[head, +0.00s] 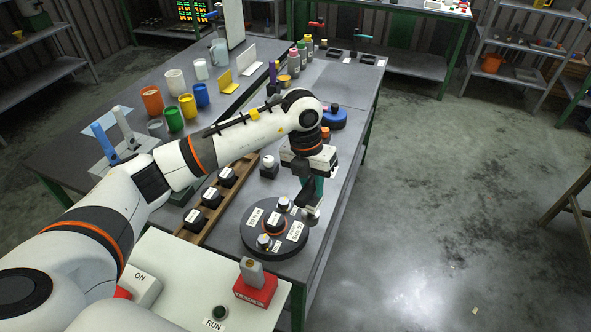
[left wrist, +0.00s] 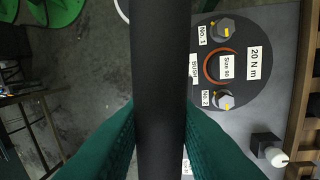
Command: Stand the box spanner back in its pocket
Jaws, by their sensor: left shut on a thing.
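My left gripper (head: 313,187) is shut on the box spanner (head: 307,193), a dark tube, above the right edge of the bench by the round black fixture (head: 249,239). In the left wrist view the spanner (left wrist: 158,60) is a long black bar running top to bottom between the green fingers of my left gripper (left wrist: 160,115). I cannot pick out the spanner's pocket. My right gripper is not in view.
A wooden rack (head: 232,185) with labelled black blocks lies left of the fixture. A white knob on a black base (head: 268,166) stands behind it. A red-based switch (head: 254,287) and RUN button (head: 220,313) are in front. Open floor lies to the right.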

